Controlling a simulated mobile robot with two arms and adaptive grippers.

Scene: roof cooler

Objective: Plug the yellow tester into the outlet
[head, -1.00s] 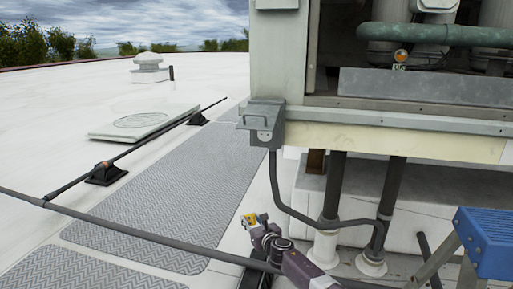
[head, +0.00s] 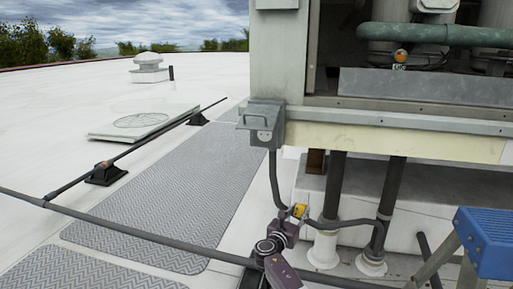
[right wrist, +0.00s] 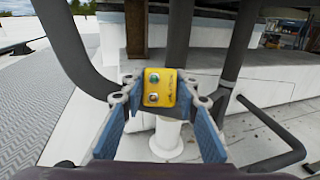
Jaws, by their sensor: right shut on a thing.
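The yellow tester (head: 299,211) is small and boxy. In the right wrist view its yellow face (right wrist: 160,87) points at the camera and shows two round spots and small dark markings. My right gripper (right wrist: 161,100) is shut on it, with a finger on either side. In the head view my right gripper (head: 291,219) is low, in front of the conduit bend. The grey outlet box (head: 268,122) is fixed to the lower corner of the rooftop unit, above and left of the tester and apart from it. My left gripper is not in view.
A grey conduit (head: 275,180) drops from the outlet box and bends right past thick dark pipes (head: 335,185). A blue stepladder (head: 487,240) stands at lower right. A long pipe (head: 130,234) crosses low. Grey walkway mats (head: 165,210) leave open room at left.

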